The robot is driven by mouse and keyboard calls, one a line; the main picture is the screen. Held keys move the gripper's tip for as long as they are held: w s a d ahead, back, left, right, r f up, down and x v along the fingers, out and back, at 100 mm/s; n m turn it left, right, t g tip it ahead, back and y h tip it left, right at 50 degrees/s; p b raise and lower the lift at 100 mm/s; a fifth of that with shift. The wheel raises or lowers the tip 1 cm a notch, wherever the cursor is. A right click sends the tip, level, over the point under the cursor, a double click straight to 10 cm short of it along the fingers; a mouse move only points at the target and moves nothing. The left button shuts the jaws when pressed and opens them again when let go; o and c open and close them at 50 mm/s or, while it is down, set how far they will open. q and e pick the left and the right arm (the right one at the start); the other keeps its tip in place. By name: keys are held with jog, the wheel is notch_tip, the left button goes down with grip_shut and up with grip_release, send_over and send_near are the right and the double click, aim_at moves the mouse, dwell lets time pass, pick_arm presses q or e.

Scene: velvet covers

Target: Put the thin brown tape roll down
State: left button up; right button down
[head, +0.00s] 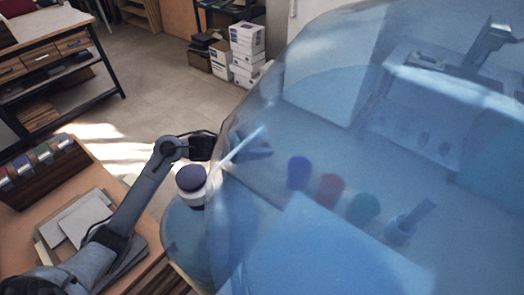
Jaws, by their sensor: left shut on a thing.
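My left arm comes in from the left, and my left gripper (256,148) is at the left part of a large see-through blue cover. The gripper is seen hazily through the cover. It is shut on a thin, pale, stick-like thing (236,149), which slants up to the right. I cannot tell whether this is the tape roll seen edge-on. No clearly brown tape roll shows. My right gripper is not in view.
The blue cover (340,70) fills the right half. Through it show purple (299,172), red (329,190) and green (362,208) cylinders and a cup (397,233). A dark-lidded white jar (191,184) stands by my forearm. Grey sheets (84,219) lie on the left bench.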

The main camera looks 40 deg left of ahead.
pick_arm(q)
jog(key=shift+w+d+f, duration=0.1)
jog(key=shift+w+d, duration=0.1)
jog(key=shift+w, duration=0.1)
notch_tip(320, 180, down, 3)
jog(key=shift+r+b, duration=0.1)
jog(key=shift+b, duration=0.4)
jog(key=shift+f, duration=0.3)
jog(key=shift+f, duration=0.15)
jog(key=o, duration=1)
jog(key=shift+o, duration=0.2)
